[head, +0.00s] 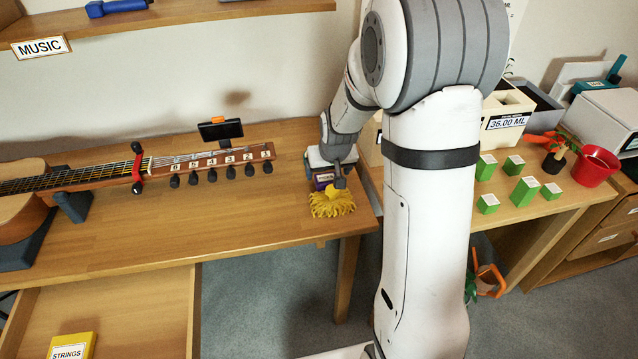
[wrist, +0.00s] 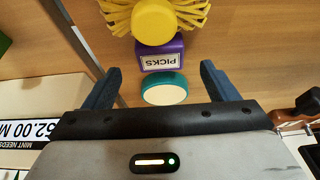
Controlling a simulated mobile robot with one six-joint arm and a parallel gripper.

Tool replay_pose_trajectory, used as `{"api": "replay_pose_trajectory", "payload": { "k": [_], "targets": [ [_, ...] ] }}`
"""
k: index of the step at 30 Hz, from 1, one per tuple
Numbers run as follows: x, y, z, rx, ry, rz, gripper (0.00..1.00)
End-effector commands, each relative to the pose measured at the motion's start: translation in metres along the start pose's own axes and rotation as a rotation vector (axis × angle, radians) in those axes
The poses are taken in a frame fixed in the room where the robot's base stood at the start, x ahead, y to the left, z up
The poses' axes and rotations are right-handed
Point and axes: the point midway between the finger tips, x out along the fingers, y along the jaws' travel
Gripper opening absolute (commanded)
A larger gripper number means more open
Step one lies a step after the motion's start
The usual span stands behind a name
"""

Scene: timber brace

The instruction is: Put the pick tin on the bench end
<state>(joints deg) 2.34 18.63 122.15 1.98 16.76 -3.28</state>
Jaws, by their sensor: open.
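The pick tin (wrist: 160,54) is a small purple box with a white PICKS label, upside down in the wrist view. In the head view it shows as a purple patch (head: 325,178) on the right end of the wooden bench (head: 240,225), partly covered by my gripper (head: 335,178). In the wrist view my gripper (wrist: 160,68) is open, its dark fingers on either side in the picture, with the tin between and just beyond their tips. I cannot tell whether they touch it. A round teal thing with a cream top (wrist: 164,90) lies nearer the palm.
A yellow fringed thing (head: 332,203) sits right beside the tin at the bench's front right. A guitar (head: 110,177) lies along the bench. Green blocks (head: 524,190) and a red pot (head: 595,167) stand on the right table. A drawer (head: 120,310) is open below.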

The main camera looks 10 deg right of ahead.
Motion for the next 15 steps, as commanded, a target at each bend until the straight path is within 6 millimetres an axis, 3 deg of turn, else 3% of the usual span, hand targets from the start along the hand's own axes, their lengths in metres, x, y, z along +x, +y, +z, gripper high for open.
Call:
{"api": "replay_pose_trajectory", "payload": {
  "k": [7, 15],
  "targets": [
    [0.036, -0.001, 0.000, -0.006, -0.002, -0.003, 0.80],
    [0.046, -0.003, 0.000, -0.008, 0.001, -0.004, 0.80]
  ]
}}
